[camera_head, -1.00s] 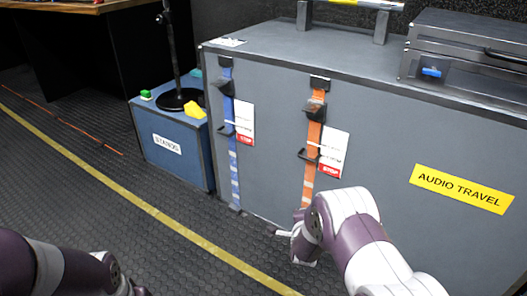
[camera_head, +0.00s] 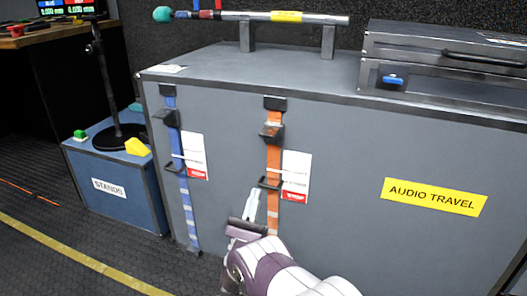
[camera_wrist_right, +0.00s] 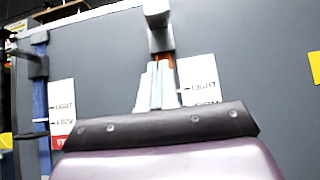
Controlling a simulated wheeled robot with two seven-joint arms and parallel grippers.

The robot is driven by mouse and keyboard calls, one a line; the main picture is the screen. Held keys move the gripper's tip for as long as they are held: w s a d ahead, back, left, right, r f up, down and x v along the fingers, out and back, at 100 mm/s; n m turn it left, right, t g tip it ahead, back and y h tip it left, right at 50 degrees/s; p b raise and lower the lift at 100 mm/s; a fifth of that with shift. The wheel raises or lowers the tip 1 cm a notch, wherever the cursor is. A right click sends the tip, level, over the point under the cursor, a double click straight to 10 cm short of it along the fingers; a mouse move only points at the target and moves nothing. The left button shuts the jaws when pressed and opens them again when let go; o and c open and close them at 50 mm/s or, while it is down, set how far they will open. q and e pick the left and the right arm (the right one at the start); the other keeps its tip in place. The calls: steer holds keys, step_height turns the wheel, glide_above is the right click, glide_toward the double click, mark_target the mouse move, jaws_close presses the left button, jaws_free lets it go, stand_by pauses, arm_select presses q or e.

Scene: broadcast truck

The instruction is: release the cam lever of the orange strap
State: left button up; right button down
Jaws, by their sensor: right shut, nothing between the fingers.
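The orange strap (camera_head: 274,158) runs down the front of the grey case. A dark buckle (camera_head: 271,132) sits on its upper part and a small black loop-shaped handle (camera_head: 269,183) sticks out lower down. My right gripper (camera_head: 255,192) is shut and empty, fingers pointing up, just left of the strap by the black handle; I cannot tell if it touches. In the right wrist view the closed fingers (camera_wrist_right: 158,72) cover most of the strap, with a bit of orange (camera_wrist_right: 168,60) showing below a grey block (camera_wrist_right: 160,32). My left gripper is not in view.
The grey case (camera_head: 340,165) has a blue strap (camera_head: 185,190) to the left and a printed card (camera_head: 295,177) beside the orange strap. A blue box (camera_head: 115,195) stands at left. A bar on supports (camera_head: 300,18) and a grey drawer unit (camera_head: 430,60) are on top.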

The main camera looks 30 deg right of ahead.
steer(key=x, duration=0.5)
steer(key=b, duration=0.2)
glide_toward(269, 132)
steer(key=x, duration=0.5)
steer(key=shift+f, duration=0.15)
steer(key=shift+w, duration=0.1)
